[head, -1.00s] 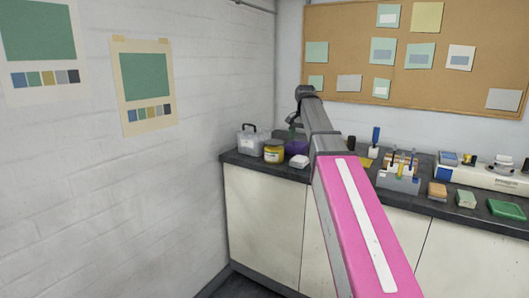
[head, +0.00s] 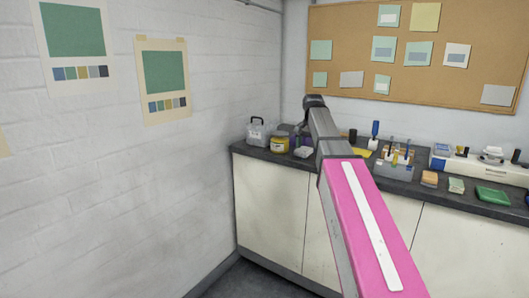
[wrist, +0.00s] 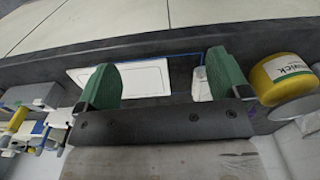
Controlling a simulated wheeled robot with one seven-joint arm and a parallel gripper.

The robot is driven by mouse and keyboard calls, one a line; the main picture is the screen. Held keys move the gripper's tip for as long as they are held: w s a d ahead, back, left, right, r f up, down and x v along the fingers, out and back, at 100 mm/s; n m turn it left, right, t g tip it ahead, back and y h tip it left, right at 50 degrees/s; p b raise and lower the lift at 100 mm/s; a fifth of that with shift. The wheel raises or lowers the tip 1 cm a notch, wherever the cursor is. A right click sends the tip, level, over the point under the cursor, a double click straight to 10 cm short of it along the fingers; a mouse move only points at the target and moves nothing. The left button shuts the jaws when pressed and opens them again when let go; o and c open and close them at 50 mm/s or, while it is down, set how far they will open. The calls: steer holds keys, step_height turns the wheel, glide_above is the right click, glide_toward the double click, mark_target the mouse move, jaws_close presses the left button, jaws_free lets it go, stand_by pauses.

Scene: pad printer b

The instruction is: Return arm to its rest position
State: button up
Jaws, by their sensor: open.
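My pink arm (head: 362,225) with a white stripe reaches over the dark counter in the head view. My gripper is hidden there behind the arm's grey far links (head: 325,130). In the wrist view my gripper (wrist: 164,84) is open, its two green fingers spread wide. Nothing is held between them.
The jar is close to the right finger in the wrist view (wrist: 284,78). To the right are a tool rack (head: 394,170) and a green tray (head: 492,196).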

steer(key=s+f+n, duration=0.2)
steer(key=s+f, duration=0.5)
steer(key=f, duration=0.6)
steer(key=s+f+n, duration=0.2)
steer(key=s+f, duration=0.6)
steer(key=f, duration=0.5)
steer(key=s+f+n, duration=0.2)
steer(key=s+f, duration=0.6)
steer(key=f, duration=0.5)
steer(key=shift+s, duration=0.25)
